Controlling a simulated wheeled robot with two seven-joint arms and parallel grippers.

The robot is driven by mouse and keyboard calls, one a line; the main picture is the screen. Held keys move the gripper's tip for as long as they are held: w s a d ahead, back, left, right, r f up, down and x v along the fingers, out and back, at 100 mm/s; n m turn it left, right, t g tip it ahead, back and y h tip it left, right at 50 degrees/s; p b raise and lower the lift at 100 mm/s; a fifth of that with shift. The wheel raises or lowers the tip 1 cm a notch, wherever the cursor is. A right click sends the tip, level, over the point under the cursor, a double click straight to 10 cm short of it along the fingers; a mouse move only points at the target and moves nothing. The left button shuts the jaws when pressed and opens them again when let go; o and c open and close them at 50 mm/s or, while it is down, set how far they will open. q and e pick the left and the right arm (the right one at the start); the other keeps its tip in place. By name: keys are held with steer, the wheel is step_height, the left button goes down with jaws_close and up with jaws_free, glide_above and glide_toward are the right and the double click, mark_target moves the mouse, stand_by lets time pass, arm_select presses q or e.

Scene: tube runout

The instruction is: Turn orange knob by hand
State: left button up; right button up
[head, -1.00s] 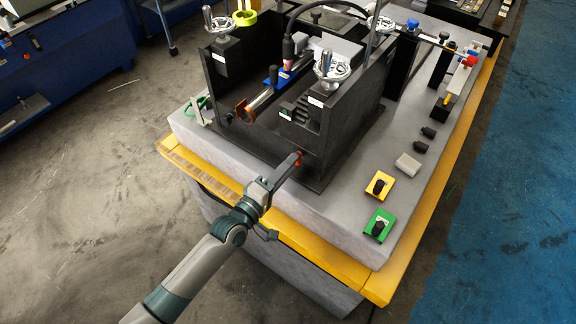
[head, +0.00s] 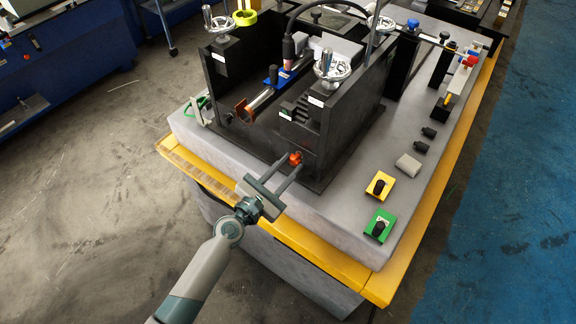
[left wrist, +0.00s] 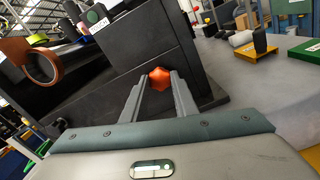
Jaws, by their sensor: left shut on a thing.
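The orange knob (head: 295,158) sits low on the front face of the black fixture (head: 336,123) in the head view. In the left wrist view the orange knob (left wrist: 159,78) shows between the tips of my left gripper (left wrist: 158,83). My left gripper (head: 292,163) is shut on the knob, one finger on each side, with the knob's front face still visible between them. My right gripper is not in view.
The fixture stands on a grey bench with a yellow edge (head: 322,256). A yellow button box (head: 374,191) and a green button box (head: 385,218) are to the right of the knob. Handwheels (head: 331,69) rise above the fixture.

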arm_select(q)
steer(key=o, duration=0.8)
steer(key=shift+v, duration=1.05)
